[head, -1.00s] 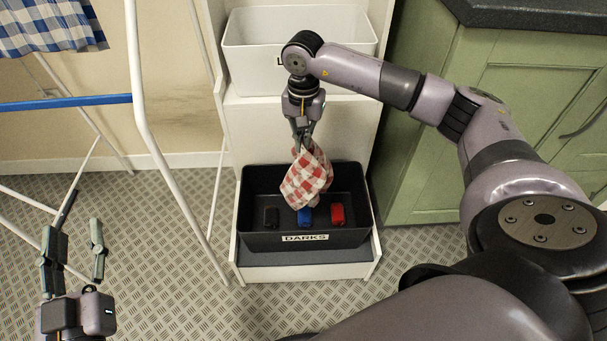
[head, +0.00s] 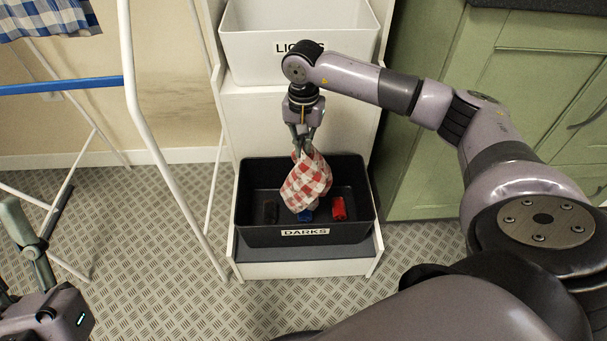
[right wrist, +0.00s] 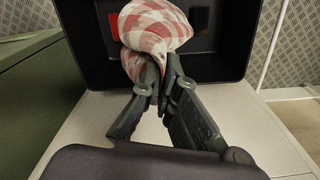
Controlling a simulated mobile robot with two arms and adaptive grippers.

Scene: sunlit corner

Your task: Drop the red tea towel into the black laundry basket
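The red-and-white checked tea towel (head: 306,182) hangs from my right gripper (head: 302,150), which is shut on its top. It hangs over the middle of the black laundry basket (head: 262,236), labelled DARKS, with its lower end at or just inside the opening. The right wrist view shows the towel (right wrist: 158,25) bunched between the fingertips (right wrist: 160,85), above the black basket (right wrist: 232,78). My left gripper (head: 22,235) is at the lower left edge, partly cut off, away from the towel; its finger opening cannot be made out.
Inside the basket lie a black item (head: 270,212), a blue one (head: 305,215) partly behind the towel, and a red one (head: 338,208). A white LIGHTS basket (head: 350,45) sits above. A drying rack (head: 150,140) with a blue-checked cloth (head: 45,18) stands left; green cabinets (head: 530,75) stand right.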

